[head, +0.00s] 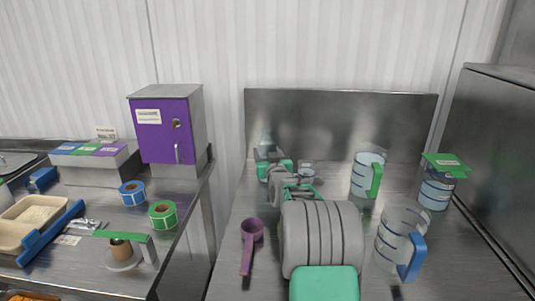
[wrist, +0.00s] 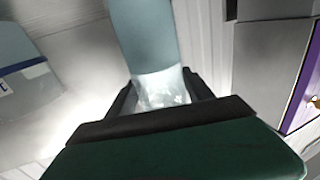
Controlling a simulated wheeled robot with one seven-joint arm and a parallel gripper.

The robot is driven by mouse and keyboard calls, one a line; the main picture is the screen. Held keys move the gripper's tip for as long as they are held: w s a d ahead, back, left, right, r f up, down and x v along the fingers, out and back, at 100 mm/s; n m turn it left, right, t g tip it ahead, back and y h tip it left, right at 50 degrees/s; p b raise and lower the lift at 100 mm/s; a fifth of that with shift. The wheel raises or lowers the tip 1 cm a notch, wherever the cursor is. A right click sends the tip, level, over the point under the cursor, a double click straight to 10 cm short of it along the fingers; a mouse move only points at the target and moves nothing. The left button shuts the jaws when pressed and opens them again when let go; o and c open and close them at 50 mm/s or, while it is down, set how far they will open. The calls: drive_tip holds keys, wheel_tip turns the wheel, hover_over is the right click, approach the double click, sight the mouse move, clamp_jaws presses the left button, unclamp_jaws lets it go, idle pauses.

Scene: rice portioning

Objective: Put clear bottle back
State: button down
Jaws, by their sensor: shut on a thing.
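The clear bottle (head: 266,141) is at the back left of the right-hand steel table, in front of the upright steel panel. My gripper (head: 269,156) is shut on it at the far end of my outstretched arm. In the wrist view the bottle (wrist: 146,40) stands between the dark fingers of my gripper (wrist: 160,98), with a bluish body and a paler whitish part at the fingers. My gripper and arm hide its lower part in the head view, so I cannot tell whether its base touches the table.
A small clear container (head: 307,169) stands right of my gripper. A green-handled jug (head: 366,170), a blue-handled jug (head: 396,232) and a green-lidded container (head: 437,187) stand further right. A purple scoop (head: 250,238) lies left of my arm. A purple-doored cabinet (head: 166,128) stands left.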

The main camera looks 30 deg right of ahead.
drive_tip(key=shift+f, duration=0.15)
drive_tip(key=shift+c, duration=2)
unclamp_jaws()
drive_tip(key=shift+r, duration=0.25)
drive_tip(key=b+v, duration=0.1)
drive_tip(key=v, duration=0.6)
drive_tip(key=shift+s+f, duration=0.15)
drive_tip(key=shift+s, duration=0.2)
drive_tip(key=shift+a, duration=0.1)
